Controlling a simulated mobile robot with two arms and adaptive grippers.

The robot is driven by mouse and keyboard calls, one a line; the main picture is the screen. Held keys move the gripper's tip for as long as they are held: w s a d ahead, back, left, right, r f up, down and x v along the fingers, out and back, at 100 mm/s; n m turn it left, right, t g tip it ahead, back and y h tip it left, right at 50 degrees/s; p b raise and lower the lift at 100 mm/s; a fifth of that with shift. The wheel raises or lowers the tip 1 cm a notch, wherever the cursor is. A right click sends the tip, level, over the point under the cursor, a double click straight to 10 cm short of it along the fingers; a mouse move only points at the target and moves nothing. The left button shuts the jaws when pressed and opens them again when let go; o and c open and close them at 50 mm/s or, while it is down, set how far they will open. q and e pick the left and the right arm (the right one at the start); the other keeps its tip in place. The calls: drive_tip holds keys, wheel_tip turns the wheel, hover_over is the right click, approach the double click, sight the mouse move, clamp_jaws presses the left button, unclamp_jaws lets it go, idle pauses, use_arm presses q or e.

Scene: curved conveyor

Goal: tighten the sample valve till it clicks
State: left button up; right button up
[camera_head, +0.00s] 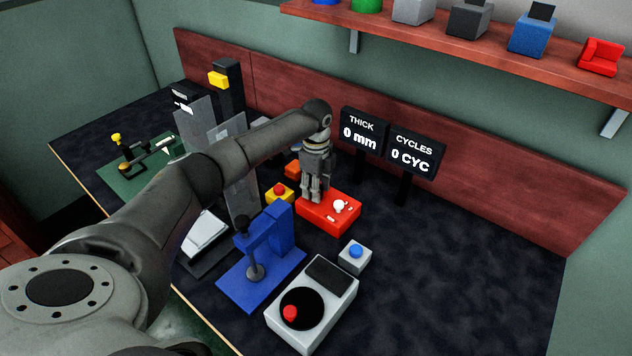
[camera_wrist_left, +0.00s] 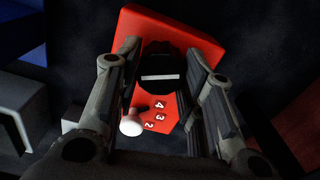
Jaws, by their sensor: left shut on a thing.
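A red box (camera_head: 322,221) stands on the dark bench top below my left gripper (camera_head: 313,197). In the left wrist view, a round black knob (camera_wrist_left: 164,66) with a white bar mark sits on the red box (camera_wrist_left: 140,22); I take it for the sample valve. My left gripper (camera_wrist_left: 163,58) points down with its fingers on either side of this knob, shut on it. In the head view the fingers hide the knob. My right gripper is not seen.
A blue press (camera_head: 283,228), a grey box with a blue button (camera_head: 355,257) and a grey unit with a red knob (camera_head: 328,302) stand in front. Signs reading 0 mm (camera_head: 361,132) and 0 CYC (camera_head: 414,153) stand behind. The bench's right side is clear.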

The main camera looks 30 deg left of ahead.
use_arm(q)
drive_tip(key=shift+m, duration=0.5)
drive_tip(key=o, duration=1)
drive_tip(key=shift+o, duration=0.2)
drive_tip(key=shift+r, duration=0.1)
wheel_tip(320, 180, up, 12)
